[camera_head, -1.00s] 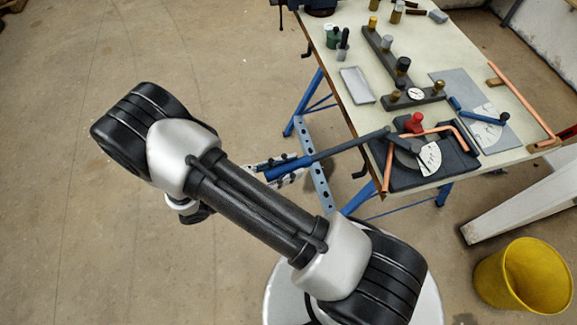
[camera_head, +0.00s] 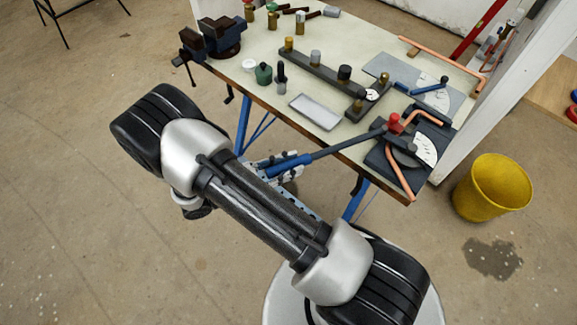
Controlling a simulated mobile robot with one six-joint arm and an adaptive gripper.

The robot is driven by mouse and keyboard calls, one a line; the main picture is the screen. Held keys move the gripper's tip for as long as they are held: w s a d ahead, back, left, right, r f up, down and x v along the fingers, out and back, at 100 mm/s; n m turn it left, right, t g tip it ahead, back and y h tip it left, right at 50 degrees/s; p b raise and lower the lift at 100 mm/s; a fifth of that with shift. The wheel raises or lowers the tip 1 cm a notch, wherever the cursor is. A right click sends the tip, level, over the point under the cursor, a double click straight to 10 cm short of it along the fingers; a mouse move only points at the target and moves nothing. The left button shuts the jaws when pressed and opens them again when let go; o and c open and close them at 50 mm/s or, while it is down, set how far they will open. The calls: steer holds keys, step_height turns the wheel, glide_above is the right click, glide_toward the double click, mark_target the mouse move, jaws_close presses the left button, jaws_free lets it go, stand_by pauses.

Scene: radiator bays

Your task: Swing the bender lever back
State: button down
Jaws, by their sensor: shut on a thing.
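The pipe bender (camera_head: 375,165) sits on its dark base at the near right corner of the bench, with a white dial plate and a red knob (camera_head: 394,120). Its long dark lever (camera_head: 345,143) sticks out over the bench's front edge and ends in a blue grip (camera_head: 285,165). A copper pipe (camera_head: 402,178) lies in the bender, with a bent end at the right. My gripper (camera_head: 284,172) is shut on the blue grip, off the bench's front edge. My own arm hides part of it.
The bench top (camera_head: 270,95) holds a grey tray (camera_head: 315,112), a dark manifold bar (camera_head: 325,72) with fittings, a green bottle (camera_head: 264,74) and a vise (camera_head: 215,38). A yellow bucket (camera_head: 492,188) stands on the floor at the right.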

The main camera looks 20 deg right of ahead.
steer(key=shift+w+f, duration=0.1)
steer(key=shift+w, duration=0.1)
steer(key=c, duration=1.3)
jaws_free()
steer(key=shift+w+d, duration=0.1)
steer(key=shift+c, duration=0.2)
steer(key=a, duration=1.2)
